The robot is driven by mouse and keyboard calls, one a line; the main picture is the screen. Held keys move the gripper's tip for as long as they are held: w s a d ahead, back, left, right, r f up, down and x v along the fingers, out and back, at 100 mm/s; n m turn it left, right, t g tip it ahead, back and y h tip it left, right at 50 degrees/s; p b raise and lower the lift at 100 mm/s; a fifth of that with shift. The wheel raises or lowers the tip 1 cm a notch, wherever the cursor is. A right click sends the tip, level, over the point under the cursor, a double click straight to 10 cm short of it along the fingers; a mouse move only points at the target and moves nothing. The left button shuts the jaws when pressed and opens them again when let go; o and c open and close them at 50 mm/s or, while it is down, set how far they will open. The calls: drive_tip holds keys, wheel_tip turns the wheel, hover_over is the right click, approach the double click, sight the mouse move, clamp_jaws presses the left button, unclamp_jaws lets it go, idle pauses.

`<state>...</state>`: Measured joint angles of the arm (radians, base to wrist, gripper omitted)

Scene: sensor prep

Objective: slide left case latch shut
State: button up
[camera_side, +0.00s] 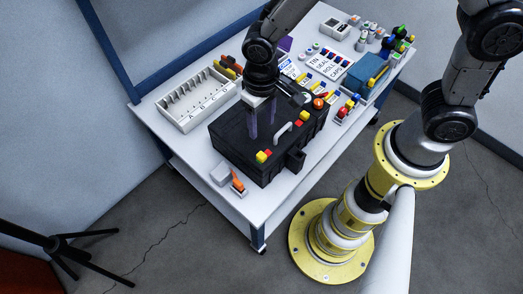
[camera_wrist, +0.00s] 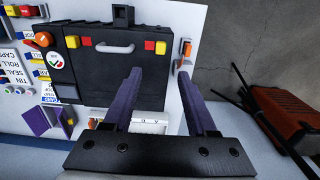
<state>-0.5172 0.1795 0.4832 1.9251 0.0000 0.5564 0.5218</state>
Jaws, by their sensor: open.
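The black case (camera_side: 240,135) lies closed on the white table, with a pale handle (camera_side: 282,132) on its front. Two red-and-yellow latches flank the handle. The left latch (camera_side: 263,156) is at the right in the wrist view (camera_wrist: 155,46); the other latch (camera_side: 302,117) is at the left there (camera_wrist: 79,42). I cannot tell how far either latch is slid. My gripper (camera_side: 262,118) is over the case, open and empty, its purple fingers pointing down. In the wrist view its fingertips (camera_wrist: 158,76) appear just below the left latch, apart from it.
A labelled white tray (camera_side: 185,120) lies behind. Signs, a blue box (camera_side: 367,76) and small parts crowd the right side.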

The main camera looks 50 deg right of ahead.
sight(262, 155)
wheel_tip(262, 155, down, 14)
drive_tip(key=shift+r, duration=0.2)
idle(0.4)
clamp_jaws()
idle(1.3)
